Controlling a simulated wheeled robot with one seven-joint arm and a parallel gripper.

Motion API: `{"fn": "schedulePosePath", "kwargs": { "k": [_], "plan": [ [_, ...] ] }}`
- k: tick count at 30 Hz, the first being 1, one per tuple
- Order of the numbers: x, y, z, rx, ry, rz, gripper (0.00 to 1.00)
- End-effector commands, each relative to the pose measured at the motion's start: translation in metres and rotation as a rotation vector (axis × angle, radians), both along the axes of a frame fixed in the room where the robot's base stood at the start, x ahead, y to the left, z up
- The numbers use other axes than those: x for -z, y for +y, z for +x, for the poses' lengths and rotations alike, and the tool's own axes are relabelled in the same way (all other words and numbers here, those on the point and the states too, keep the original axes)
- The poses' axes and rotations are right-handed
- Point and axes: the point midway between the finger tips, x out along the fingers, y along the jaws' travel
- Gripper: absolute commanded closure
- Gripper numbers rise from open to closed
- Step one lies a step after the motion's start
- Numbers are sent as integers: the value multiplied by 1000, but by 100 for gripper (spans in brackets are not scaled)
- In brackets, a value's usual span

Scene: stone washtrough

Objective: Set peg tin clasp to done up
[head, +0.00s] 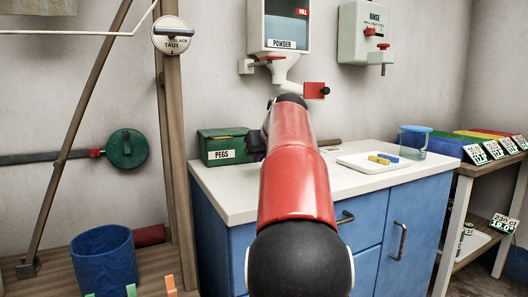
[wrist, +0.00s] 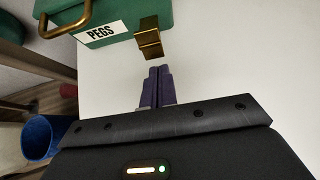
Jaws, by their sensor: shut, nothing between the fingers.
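The peg tin (head: 226,146) is a green box with a white PEGS label, on the white worktop. Its lid looks closed in the head view. The tin (wrist: 107,14) also shows in the wrist view, cut off by the top edge. Its brass clasp (wrist: 149,38) sits on the front, right of the label; I cannot tell if it is fastened. My gripper (wrist: 158,69) is shut and empty, its purple fingers just short of the clasp and apart from it in the picture. In the head view my red arm hides the clasp and fingertips.
A brass handle (wrist: 68,20) sticks out from the tin, left of the clasp. A white tray (head: 350,160) with yellow and blue pieces and a clear tub (head: 413,143) stand to the right. A powder dispenser (head: 280,28) hangs above.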

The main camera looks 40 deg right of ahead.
Motion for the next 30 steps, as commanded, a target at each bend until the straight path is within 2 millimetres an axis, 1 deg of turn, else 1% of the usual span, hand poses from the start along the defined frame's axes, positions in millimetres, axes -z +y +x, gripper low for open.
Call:
{"fn": "schedulePosePath", "kwargs": {
  "k": [3,7,16,30],
  "plan": [
    [7,-2,7,0,0,0,100],
    [8,-3,10,-1,-1,-1,100],
    [8,-3,9,-1,-1,-1,100],
    [0,-3,6,-1,0,-1,100]
  ]
}}
